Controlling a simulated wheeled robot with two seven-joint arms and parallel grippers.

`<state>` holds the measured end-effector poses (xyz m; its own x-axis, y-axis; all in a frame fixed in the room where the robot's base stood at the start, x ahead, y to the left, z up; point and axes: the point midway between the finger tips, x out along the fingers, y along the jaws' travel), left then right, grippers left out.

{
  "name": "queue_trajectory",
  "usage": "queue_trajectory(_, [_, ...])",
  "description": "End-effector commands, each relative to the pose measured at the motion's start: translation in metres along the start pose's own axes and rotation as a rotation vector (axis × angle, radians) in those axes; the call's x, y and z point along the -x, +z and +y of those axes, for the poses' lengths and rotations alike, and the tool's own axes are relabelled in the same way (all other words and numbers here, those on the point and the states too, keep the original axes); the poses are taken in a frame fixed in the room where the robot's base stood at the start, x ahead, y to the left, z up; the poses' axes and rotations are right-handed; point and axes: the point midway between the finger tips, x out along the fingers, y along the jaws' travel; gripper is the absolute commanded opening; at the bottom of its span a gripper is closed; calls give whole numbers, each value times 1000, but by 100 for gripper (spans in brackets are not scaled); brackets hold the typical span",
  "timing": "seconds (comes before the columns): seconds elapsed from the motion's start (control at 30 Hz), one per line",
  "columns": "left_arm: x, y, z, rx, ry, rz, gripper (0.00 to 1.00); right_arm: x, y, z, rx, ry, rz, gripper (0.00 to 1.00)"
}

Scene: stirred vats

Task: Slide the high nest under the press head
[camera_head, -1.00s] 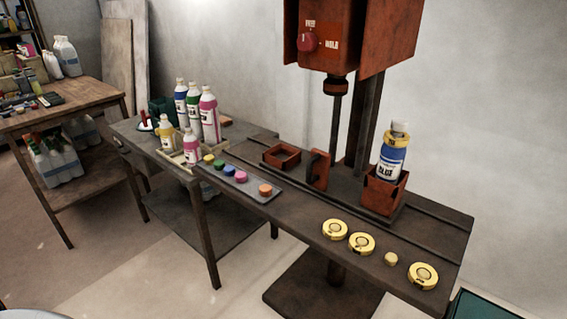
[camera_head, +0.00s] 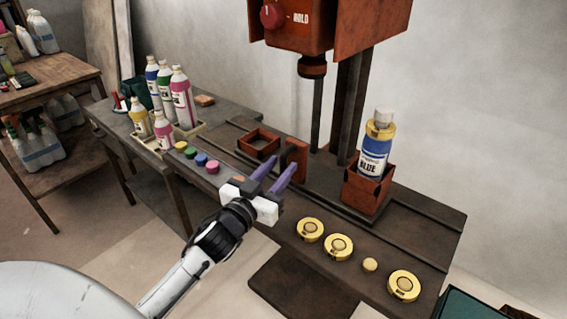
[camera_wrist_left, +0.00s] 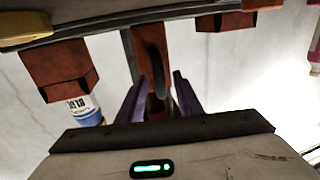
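The high nest (camera_head: 366,192) is a tall red box on the rail plate of the press bench, right of the press head (camera_head: 313,67). A blue-labelled bottle (camera_head: 372,152) with a white cap stands upright in it. A red upright handle (camera_head: 298,158) stands left of the high nest. My left gripper (camera_head: 281,166) is open, its two purple fingers pointing at the handle from the front left. In the left wrist view, the handle (camera_wrist_left: 150,48) appears between the fingers (camera_wrist_left: 159,80); contact cannot be told. The high nest also shows there (camera_wrist_left: 58,68), inverted. My right gripper is out of view.
A shallow red nest (camera_head: 258,142) lies left of the handle. Yellow round discs (camera_head: 338,247) line the bench's front right. A strip of coloured caps (camera_head: 200,160) and several bottles (camera_head: 163,85) stand left. The press column rises behind the handle.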

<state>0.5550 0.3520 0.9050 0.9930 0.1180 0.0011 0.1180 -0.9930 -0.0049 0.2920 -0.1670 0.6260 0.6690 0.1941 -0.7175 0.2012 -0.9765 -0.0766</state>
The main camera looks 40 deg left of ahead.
Motion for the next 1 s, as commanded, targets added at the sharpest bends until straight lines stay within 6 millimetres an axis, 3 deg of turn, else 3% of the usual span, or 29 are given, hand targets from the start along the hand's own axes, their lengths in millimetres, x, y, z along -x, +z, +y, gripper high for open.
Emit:
queue_trajectory(0.2, [-19,0,0,1,1,-1,33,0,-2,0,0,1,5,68])
queue_trajectory(0.5, [-21,1,0,1,1,-2,33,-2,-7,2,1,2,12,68])
queue_trajectory(0.7, [-21,1,0,1,1,-2,0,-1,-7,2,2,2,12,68])
queue_trajectory(1.0, [-22,1,0,1,2,-2,0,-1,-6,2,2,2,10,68])
